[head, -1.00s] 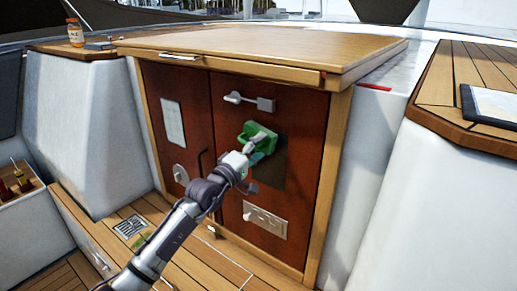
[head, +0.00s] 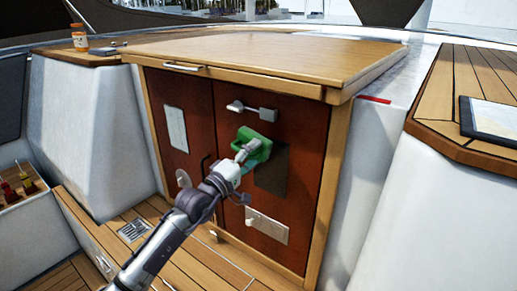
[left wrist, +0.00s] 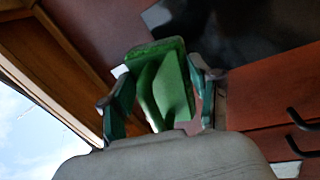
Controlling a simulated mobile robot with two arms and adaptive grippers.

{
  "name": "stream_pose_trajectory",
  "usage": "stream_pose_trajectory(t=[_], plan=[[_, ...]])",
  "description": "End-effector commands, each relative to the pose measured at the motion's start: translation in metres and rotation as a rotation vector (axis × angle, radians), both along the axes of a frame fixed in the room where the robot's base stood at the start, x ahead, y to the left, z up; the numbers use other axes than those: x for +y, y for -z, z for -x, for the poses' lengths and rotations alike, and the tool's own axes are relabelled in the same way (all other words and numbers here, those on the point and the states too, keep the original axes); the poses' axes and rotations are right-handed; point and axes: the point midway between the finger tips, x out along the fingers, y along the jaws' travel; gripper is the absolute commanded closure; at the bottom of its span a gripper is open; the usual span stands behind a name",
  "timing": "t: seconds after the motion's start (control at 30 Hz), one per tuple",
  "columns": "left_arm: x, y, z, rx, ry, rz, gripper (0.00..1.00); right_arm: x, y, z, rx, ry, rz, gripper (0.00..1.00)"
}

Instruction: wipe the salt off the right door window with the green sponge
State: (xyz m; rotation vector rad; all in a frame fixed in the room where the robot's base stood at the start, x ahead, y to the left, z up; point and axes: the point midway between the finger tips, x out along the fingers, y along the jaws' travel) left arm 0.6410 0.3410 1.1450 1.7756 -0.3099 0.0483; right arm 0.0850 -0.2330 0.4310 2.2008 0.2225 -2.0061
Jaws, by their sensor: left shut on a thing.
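The green sponge (head: 262,150) is held by my left gripper (head: 243,158) at the upper left corner of the dark right door window (head: 272,174). In the left wrist view the sponge (left wrist: 172,88) is squeezed and folded between the two fingers of my left gripper (left wrist: 162,100). The window (left wrist: 245,35) shows there as a dark area beyond the sponge. Whether the sponge touches the pane I cannot tell. The bare part of the window looks dark; I cannot make out salt on it. My right gripper is not in view.
The window is in the right red-brown door (head: 308,150), below a latch (head: 252,110) and above a pale vent plate (head: 266,225). The left door (head: 180,120) is beside it. The wooden top (head: 270,60) overhangs both doors. An orange-labelled jar (head: 80,41) stands at the back left.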

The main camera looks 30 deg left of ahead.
Motion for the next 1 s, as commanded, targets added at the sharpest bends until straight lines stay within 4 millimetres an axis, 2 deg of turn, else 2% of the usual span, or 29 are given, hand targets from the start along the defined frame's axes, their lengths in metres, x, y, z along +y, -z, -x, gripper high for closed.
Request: stream_pose_trajectory(t=[0.2, 0.57, 1.0], plan=[[0.003, 0.000, 0.017, 0.001, -0.001, -0.002, 0.74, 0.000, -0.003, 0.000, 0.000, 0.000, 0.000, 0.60], [0.003, 0.000, 0.020, 0.001, 0.000, -0.001, 0.74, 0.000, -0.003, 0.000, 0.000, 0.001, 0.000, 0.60], [0.007, 0.000, 0.049, 0.001, 0.000, 0.000, 0.74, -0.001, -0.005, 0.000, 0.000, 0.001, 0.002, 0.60]])
